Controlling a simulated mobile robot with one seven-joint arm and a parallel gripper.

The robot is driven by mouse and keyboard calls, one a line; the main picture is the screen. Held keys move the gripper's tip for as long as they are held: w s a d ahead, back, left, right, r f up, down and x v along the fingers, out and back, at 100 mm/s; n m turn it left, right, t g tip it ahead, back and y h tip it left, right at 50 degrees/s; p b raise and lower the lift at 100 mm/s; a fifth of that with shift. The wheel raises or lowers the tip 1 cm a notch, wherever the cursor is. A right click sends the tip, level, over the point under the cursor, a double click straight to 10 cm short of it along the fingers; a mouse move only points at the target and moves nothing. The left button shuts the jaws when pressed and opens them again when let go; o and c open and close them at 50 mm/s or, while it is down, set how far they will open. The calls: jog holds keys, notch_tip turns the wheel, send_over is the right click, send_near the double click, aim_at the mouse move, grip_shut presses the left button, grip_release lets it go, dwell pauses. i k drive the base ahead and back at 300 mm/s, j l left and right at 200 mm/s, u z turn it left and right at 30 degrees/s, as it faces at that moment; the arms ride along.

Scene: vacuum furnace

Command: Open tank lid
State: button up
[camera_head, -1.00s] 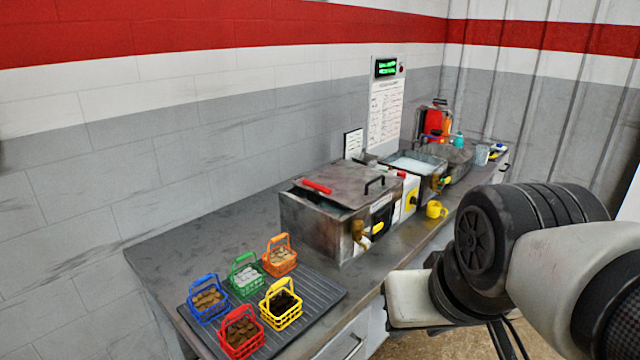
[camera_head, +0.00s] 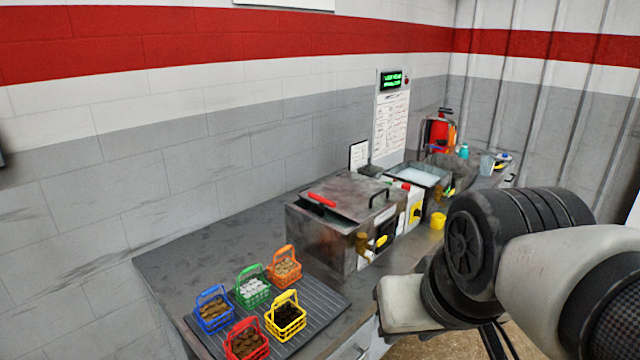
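The metal tank (camera_head: 322,243) stands on the bench in the middle of the camera_head view. Its grey lid (camera_head: 352,190) lies on top, with a red handle (camera_head: 322,199) at the left and a black handle (camera_head: 380,196) at the right. A dark strip shows beside the red handle; I cannot tell whether the lid is slightly raised there. A brass valve with a yellow lever (camera_head: 381,240) is on the tank's front. My arm fills the lower right, to the right of the tank and apart from it in the picture. My gripper is not in view.
Several coloured baskets of parts stand on a ribbed dark mat (camera_head: 325,305) at front left. The bench (camera_head: 185,262) left of the tank is bare.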

aim_at(358, 198)
jog(key=i+l+u, duration=0.1)
jog(key=u, duration=0.25)
jog(key=i+l+u, duration=0.1)
jog(key=l+u, duration=0.2)
jog(key=i+l+u, duration=0.1)
jog(key=u, duration=0.25)
jog(key=i+l+u, duration=0.2)
jog(key=l, duration=0.4)
jog(key=k+l+u, duration=0.15)
jog(key=l, duration=1)
jog(key=i+l, duration=0.15)
jog(key=l, duration=1)
jog(key=i+u, duration=0.05)
jog(key=i, duration=0.05)
